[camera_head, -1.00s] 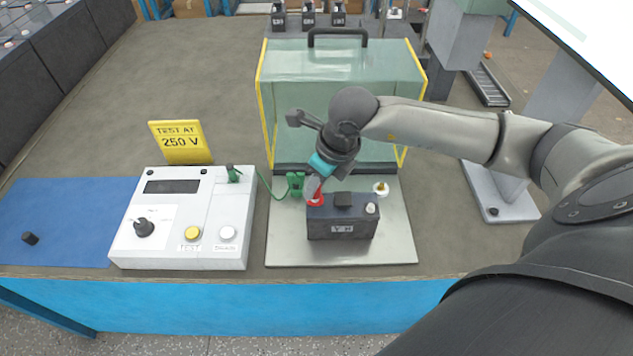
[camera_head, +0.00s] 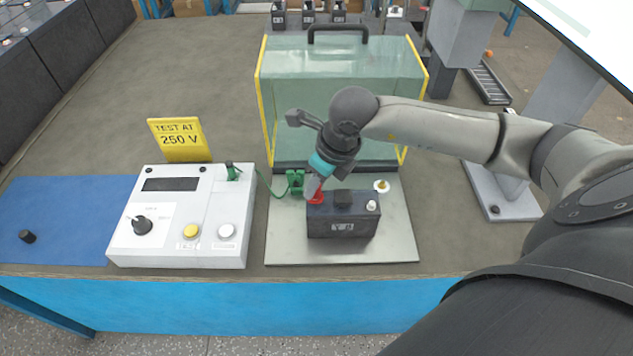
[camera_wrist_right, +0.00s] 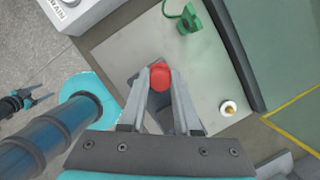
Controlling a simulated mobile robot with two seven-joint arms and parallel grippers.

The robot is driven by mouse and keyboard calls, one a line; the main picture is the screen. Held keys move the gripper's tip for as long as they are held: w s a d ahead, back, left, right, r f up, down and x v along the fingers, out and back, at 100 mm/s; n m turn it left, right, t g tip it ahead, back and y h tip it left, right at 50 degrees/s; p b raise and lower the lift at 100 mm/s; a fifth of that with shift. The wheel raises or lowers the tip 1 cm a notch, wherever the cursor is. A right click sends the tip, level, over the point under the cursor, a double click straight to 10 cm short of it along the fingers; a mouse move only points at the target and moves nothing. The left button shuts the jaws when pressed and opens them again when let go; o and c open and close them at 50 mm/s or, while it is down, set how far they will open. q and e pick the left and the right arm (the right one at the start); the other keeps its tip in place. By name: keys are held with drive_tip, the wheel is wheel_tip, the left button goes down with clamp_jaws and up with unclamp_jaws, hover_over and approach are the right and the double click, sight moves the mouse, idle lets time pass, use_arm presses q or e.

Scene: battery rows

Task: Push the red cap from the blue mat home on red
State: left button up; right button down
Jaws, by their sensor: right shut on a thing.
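The red cap (camera_head: 317,197) is at the left end of the top of a dark battery (camera_head: 342,226), which stands on a grey metal plate (camera_head: 285,245). My right gripper (camera_head: 314,188) comes down onto the cap and is shut on it. In the right wrist view the red cap (camera_wrist_right: 160,77) sits between the two fingertips (camera_wrist_right: 160,85). The terminal under the cap is hidden, so I cannot tell how deep it sits. The blue mat (camera_head: 60,220) lies at the left with a small black cap (camera_head: 28,237) on it.
A white tester (camera_head: 185,215) with knob and buttons stands left of the plate. A green clip (camera_head: 295,182) with a wire lies behind the battery. A clear yellow-edged guard (camera_head: 340,90) stands behind. A white-and-brass piece (camera_head: 381,186) is at the plate's right.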

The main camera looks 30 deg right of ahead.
drive_tip(key=shift+f+b, duration=0.35)
drive_tip(key=shift+f, duration=0.1)
idle(0.4)
drive_tip(key=shift+c, duration=0.3)
unclamp_jaws()
drive_tip(key=shift+r, duration=0.15)
drive_tip(key=shift+r+p, duration=2.45)
drive_tip(key=shift+r, duration=1)
